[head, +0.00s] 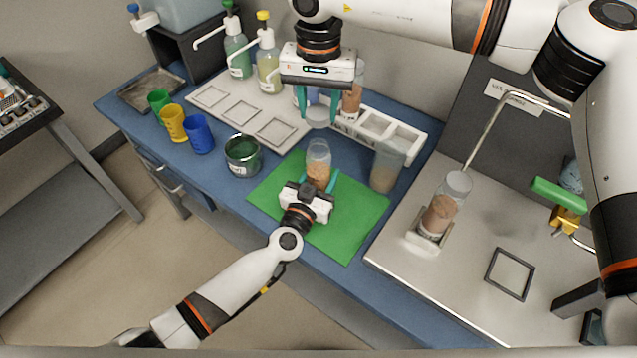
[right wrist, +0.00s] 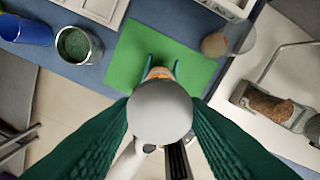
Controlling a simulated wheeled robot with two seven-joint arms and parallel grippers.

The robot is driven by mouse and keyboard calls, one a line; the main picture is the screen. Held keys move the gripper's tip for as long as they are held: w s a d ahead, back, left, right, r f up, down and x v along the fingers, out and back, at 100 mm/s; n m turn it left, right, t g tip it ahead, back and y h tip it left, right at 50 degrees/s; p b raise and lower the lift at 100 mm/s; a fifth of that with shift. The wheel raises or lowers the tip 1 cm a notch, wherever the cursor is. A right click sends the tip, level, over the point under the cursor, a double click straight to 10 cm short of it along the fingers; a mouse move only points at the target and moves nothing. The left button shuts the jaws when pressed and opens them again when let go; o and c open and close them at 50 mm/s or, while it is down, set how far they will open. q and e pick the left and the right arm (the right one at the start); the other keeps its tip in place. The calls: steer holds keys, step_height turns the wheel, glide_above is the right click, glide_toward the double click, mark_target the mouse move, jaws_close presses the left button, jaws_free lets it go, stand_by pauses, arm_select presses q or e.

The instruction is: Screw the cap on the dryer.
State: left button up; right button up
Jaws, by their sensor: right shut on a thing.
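A clear jar with orange-brown granules (head: 318,172), which I take to be the dryer, stands upright on the green mat (head: 355,215). My left gripper (head: 319,183) is around the jar, one finger on each side and apparently against it. My right gripper (head: 318,108) points down above the jar and is shut on a pale grey round cap (head: 317,118). The cap is apart from the jar, higher up. In the right wrist view the cap (right wrist: 160,112) fills the space between the fingers and hides most of the jar (right wrist: 160,73).
A clear beaker (head: 386,168) stands right of the mat. A green-filled pot (head: 242,156) stands to its left. A white rack (head: 385,130) is behind. A similar jar of brown granules (head: 440,212) stands on the grey bench at right. The mat's front part is clear.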

arm_select(q)
steer(key=shift+c, duration=1.2)
arm_select(e)
glide_above(318, 150)
steer(key=shift+f, duration=2.5)
steer(key=shift+f, duration=0.9)
steer(key=shift+f, duration=0.5)
